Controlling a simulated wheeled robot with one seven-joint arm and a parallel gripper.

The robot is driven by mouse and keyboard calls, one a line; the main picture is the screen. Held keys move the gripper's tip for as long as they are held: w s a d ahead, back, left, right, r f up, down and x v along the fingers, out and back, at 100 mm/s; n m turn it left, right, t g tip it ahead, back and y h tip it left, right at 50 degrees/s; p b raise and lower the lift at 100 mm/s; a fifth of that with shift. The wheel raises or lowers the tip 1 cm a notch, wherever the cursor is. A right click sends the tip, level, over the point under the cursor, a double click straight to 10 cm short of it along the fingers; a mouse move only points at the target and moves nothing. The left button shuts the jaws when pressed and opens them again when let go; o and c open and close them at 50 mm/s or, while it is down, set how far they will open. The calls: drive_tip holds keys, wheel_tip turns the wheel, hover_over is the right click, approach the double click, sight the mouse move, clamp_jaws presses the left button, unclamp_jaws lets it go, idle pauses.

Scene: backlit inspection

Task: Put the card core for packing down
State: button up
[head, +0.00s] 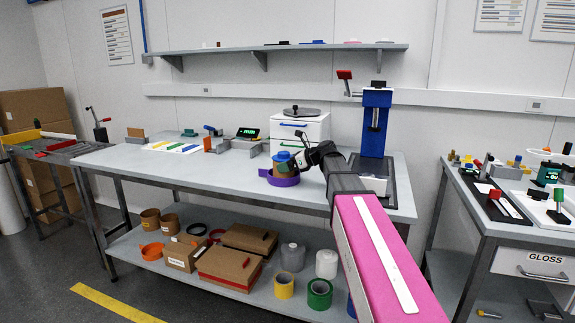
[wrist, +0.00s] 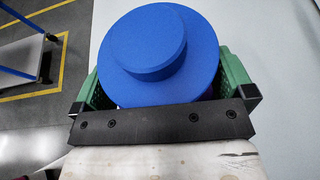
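The card core (head: 279,169) is a short brown cylinder on the long grey bench in the head view. A blue stepped disc (head: 283,157) covers its top, and a purple ring (head: 284,180) is around or just in front of its base. My gripper (head: 297,160) reaches the core from the right. In the wrist view, its green pads sit close against both sides of the blue disc (wrist: 160,60), which hides the core below. My gripper (wrist: 160,85) looks shut on the core. Whether the core's bottom touches the bench is hidden.
A white drawer unit (head: 300,128) stands behind the core, with a blue press (head: 376,125) at the right. Small fixtures and a green display (head: 248,133) are to the left. Rolls and boxes (head: 230,268) fill the lower shelf. Bench top (head: 225,170) left of the core is clear.

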drive_tip(key=shift+d+r, duration=0.15)
drive_tip(key=shift+r, duration=0.05)
drive_tip(key=v, duration=1.1)
drive_tip(key=shift+s+d, duration=0.2)
drive_tip(key=shift+d, duration=0.1)
drive_tip(key=shift+r, duration=0.15)
